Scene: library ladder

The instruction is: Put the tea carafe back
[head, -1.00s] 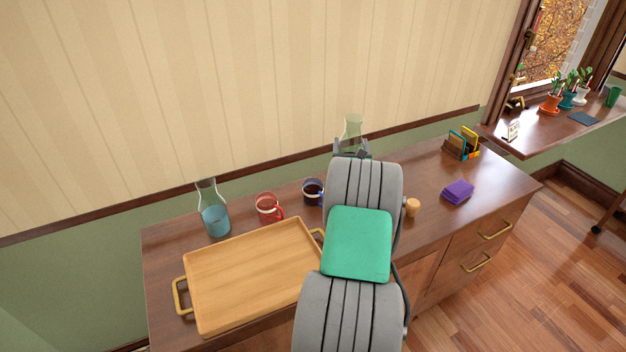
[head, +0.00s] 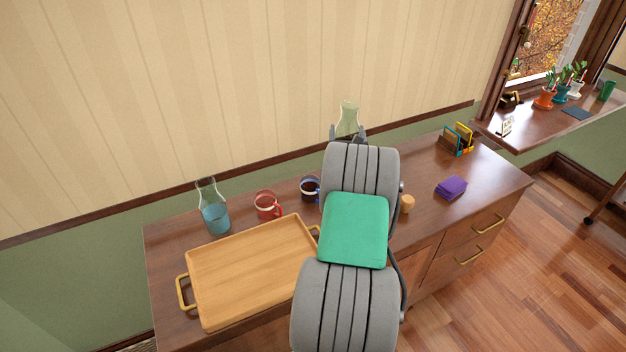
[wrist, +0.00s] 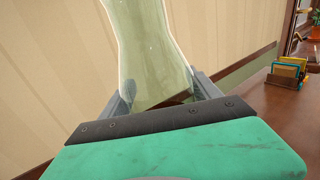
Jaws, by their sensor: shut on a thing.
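The tea carafe is a clear glass flask with a pale green-yellow tint (head: 348,116). In the head view its neck and upper body show above my arm, in front of the wall. In the wrist view the carafe (wrist: 149,50) stands between the two fingers. My gripper (head: 348,133) is shut on it; the fingers also show in the wrist view (wrist: 160,92). My arm hides the carafe's lower part in the head view, so I cannot tell whether its base touches the sideboard.
A wooden tray (head: 250,270) lies on the sideboard (head: 480,180). Behind it stand a carafe of blue liquid (head: 215,217), a red mug (head: 267,205) and a dark blue mug (head: 309,188). To the right are a cork (head: 407,204), purple cloths (head: 451,187) and a letter holder (head: 458,139).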

